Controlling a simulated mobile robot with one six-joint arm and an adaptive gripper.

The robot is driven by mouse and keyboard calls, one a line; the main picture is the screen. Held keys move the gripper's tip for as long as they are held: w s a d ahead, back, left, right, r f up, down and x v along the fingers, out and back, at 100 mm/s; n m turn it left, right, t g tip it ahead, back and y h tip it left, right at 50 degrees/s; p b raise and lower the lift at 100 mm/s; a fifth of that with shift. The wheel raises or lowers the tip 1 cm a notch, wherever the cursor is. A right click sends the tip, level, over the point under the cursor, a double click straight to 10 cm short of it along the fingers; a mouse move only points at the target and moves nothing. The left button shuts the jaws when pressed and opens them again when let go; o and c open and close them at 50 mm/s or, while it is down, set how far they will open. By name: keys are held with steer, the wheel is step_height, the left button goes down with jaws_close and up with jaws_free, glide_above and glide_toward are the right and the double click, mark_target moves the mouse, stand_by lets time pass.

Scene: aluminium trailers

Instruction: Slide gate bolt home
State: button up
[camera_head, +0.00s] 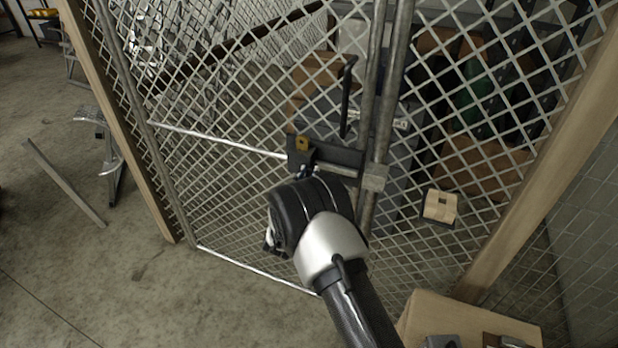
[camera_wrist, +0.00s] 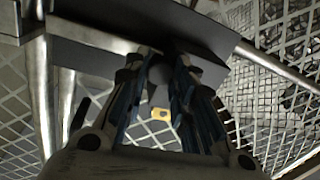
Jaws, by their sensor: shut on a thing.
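The gate bolt (camera_head: 338,157) is a dark plate assembly on the mesh gate (camera_head: 225,105), beside the upright posts. A yellow tab (camera_head: 302,144) is at its left end; a yellow piece with a hole (camera_wrist: 160,114) also shows between my fingers in the wrist view. A light metal bracket (camera_head: 375,178) sits on the post at the bolt's right end. My gripper (camera_head: 306,171) is shut on a dark part of the bolt, just below the yellow tab. In the wrist view my fingertips (camera_wrist: 168,62) meet under the dark plate (camera_wrist: 95,32). My wrist hides part of the bolt's underside.
A black pull handle (camera_head: 347,97) stands above the bolt. A cardboard box (camera_head: 470,318) stands at lower right. Wooden posts (camera_head: 118,120) frame the gate. The concrete floor (camera_head: 130,280) at left is mostly clear.

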jaws_close()
steer(key=s+d, duration=0.2)
steer(key=d, duration=0.4)
steer(key=shift+s, duration=0.2)
steer(key=o, duration=0.7)
jaws_free()
steer(key=shift+d, duration=0.15)
steer(key=shift+o, duration=0.7)
steer(key=shift+s+a, duration=0.15)
steer(key=shift+a, duration=0.05)
steer(key=v, duration=1.1)
steer(key=shift+s, duration=0.4)
